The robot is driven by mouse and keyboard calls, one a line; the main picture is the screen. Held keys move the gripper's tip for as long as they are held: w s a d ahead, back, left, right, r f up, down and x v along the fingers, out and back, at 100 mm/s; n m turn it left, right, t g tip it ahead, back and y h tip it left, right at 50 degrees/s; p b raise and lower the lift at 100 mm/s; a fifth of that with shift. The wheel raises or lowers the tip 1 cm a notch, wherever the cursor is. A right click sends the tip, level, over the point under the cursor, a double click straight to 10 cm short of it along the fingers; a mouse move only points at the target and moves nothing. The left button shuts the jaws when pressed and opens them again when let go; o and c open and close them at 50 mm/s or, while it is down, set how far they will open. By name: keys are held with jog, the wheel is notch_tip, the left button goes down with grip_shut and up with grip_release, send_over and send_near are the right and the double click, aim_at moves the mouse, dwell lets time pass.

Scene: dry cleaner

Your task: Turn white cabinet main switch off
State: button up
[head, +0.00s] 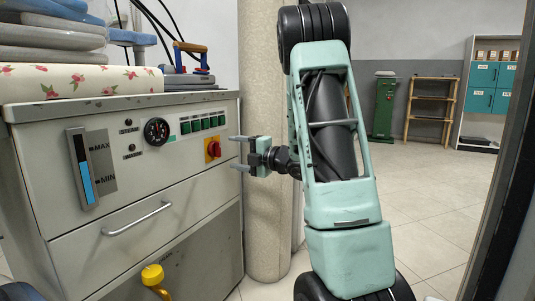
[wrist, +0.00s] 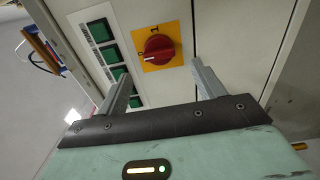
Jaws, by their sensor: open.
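The white cabinet (head: 130,165) stands at the left in the head view. Its main switch is a red rotary knob (head: 213,149) on a yellow plate, at the right end of the front panel. In the wrist view the red knob (wrist: 159,48) sits on its yellow plate (wrist: 154,66), with small marks at the plate's edge. A pale mark shows on the knob, but I cannot tell its setting for sure. My gripper (head: 237,153) is open and empty, just right of the knob in the head view. In the wrist view its fingers (wrist: 160,72) point toward the knob, apart from it.
A pale column (head: 265,210) stands behind my gripper.

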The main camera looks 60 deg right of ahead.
jog(key=s+p, duration=0.2)
jog(key=s, duration=1)
jog(key=shift+d+p, duration=0.4)
jog(key=shift+d, duration=0.05)
jog(key=shift+s, duration=0.1)
